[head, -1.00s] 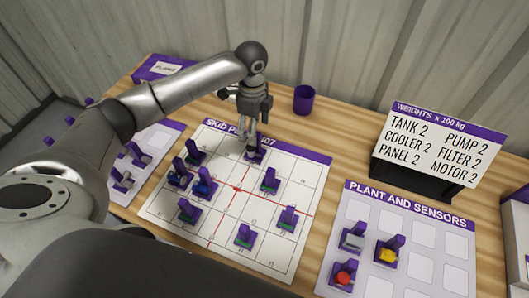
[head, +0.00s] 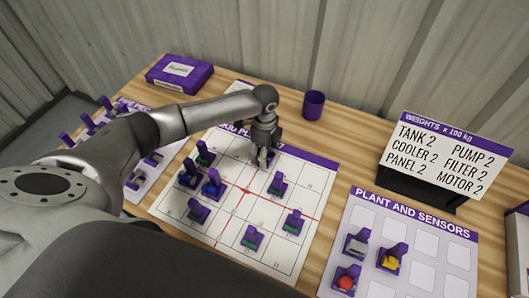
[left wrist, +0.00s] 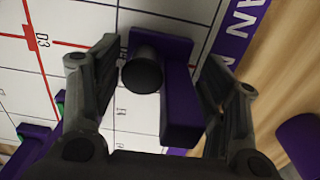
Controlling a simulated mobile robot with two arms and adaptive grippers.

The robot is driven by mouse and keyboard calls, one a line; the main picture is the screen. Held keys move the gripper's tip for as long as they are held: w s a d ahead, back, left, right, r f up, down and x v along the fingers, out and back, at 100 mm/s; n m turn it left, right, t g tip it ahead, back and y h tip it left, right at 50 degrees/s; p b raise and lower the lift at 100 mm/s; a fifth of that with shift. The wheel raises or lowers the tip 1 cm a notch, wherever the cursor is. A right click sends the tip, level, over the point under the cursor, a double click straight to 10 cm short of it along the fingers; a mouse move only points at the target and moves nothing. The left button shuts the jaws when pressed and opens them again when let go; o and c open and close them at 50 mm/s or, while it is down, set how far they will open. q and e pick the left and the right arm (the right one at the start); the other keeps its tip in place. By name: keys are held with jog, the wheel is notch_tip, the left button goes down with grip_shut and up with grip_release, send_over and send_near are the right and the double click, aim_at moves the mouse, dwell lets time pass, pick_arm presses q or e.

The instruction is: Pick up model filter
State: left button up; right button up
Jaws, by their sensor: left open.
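A purple model with a dark round cylinder on it, probably the filter, stands on the gridded skid plan board (head: 222,222) near its top edge. In the left wrist view this purple model (left wrist: 180,112) lies between my two fingers, with a visible gap on each side. My left gripper (head: 263,160) is open and reaches down over it, hiding most of it in the head view. The same gripper (left wrist: 160,58) shows in the left wrist view with its fingers apart. My right gripper is not in view.
A purple cup (head: 314,105) and a purple box (head: 180,73) stand behind. A weights sign (head: 440,150) and a plant and sensors sheet (head: 424,228) are at right.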

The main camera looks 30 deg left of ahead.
pick_arm(q)
jog(key=c, duration=1.1)
jog(key=shift+c, duration=0.5)
jog(key=shift+r, duration=0.15)
